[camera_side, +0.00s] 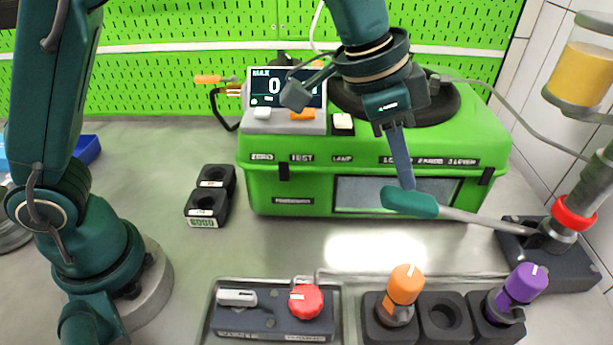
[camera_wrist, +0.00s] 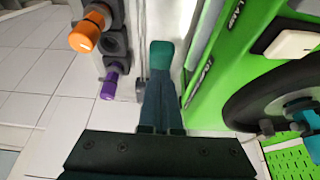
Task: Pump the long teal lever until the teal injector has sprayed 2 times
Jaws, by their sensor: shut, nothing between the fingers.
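The long lever has a teal grip (camera_side: 410,202) and a metal rod running right to the pump base (camera_side: 562,248); in the side view it lies near level. My gripper (camera_side: 407,184) points down with its fingers shut and empty, tips at the top of the teal grip. I cannot tell whether they touch. In the wrist view the grip (camera_wrist: 161,56) shows just past the fingertips (camera_wrist: 160,80). A teal part (camera_wrist: 298,118) at the black round ring in the wrist view may be the teal injector; in the side view my gripper hides that spot. No spray shows.
The green testbench (camera_side: 262,190) stands behind the lever; its display (camera_side: 275,86) seems to read 0. An orange-topped part (camera_side: 406,285) and a purple-topped part (camera_side: 524,284) stand in black holders in front. A red knob (camera_side: 306,301) sits on a control box. An amber reservoir (camera_side: 585,72) is at right.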

